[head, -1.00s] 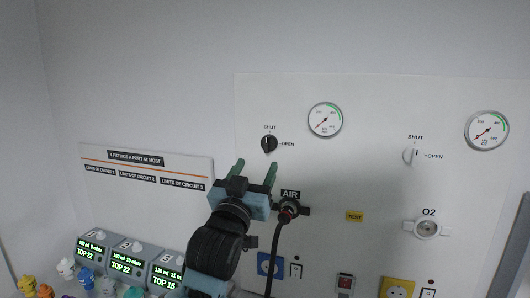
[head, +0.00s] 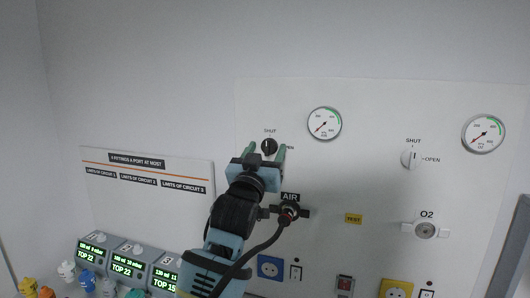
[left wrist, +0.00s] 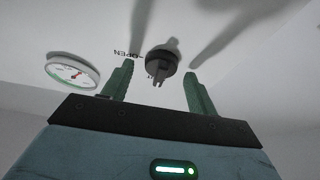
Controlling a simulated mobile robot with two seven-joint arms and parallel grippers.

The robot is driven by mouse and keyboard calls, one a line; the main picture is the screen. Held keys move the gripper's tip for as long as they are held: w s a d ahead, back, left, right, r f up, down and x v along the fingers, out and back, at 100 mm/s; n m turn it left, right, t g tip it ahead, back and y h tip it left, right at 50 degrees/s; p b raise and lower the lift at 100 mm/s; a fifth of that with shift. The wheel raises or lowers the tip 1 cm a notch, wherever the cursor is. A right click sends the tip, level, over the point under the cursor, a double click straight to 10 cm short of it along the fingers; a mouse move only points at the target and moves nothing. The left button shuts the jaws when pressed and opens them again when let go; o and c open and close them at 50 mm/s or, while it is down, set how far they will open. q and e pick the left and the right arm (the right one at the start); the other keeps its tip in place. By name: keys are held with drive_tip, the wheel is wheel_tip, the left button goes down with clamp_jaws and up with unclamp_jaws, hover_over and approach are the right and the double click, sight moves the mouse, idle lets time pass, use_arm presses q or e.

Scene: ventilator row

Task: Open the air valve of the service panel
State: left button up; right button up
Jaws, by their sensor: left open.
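The air valve is a round black knob (head: 269,146) on the white service panel (head: 380,115), above the AIR port, with SHUT printed above it and OPEN to its right. Its handle points up, toward SHUT, though the gripper partly covers the view. My left gripper (head: 267,152) is open, with its green fingertips on either side of the knob. In the left wrist view the knob (left wrist: 162,60) sits between the two open fingers, beyond their tips, and no contact shows. My right gripper is not in view.
A hose plugs into the AIR port (head: 289,211) just below my gripper. The AIR gauge (head: 324,123) is to the upper right. Ventilator units (head: 127,262) stand lower left.

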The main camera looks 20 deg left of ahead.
use_arm(q)
drive_tip(key=c, duration=1)
drive_tip(key=shift+m, duration=0.4)
drive_tip(key=m+h, duration=0.1)
drive_tip(key=m, duration=0.2)
drive_tip(key=m+h, duration=0.2)
drive_tip(key=m, duration=0.1)
drive_tip(key=shift+a+g, duration=0.2)
drive_tip(key=shift+g, duration=0.2)
drive_tip(key=m+g+h, duration=0.1)
drive_tip(key=m, duration=0.2)
drive_tip(key=m+h, duration=0.2)
drive_tip(key=m, duration=0.1)
drive_tip(key=shift+a+r+g, duration=0.1)
drive_tip(key=shift+g, duration=0.3)
drive_tip(key=m+g, duration=0.1)
drive_tip(key=m, duration=0.2)
drive_tip(key=m+g, duration=0.1)
drive_tip(key=m, duration=0.2)
drive_tip(key=shift+r+h, duration=0.15)
drive_tip(key=shift+h, duration=0.25)
drive_tip(key=shift+m+g, duration=0.7)
drive_tip(key=shift+m, duration=1.1)
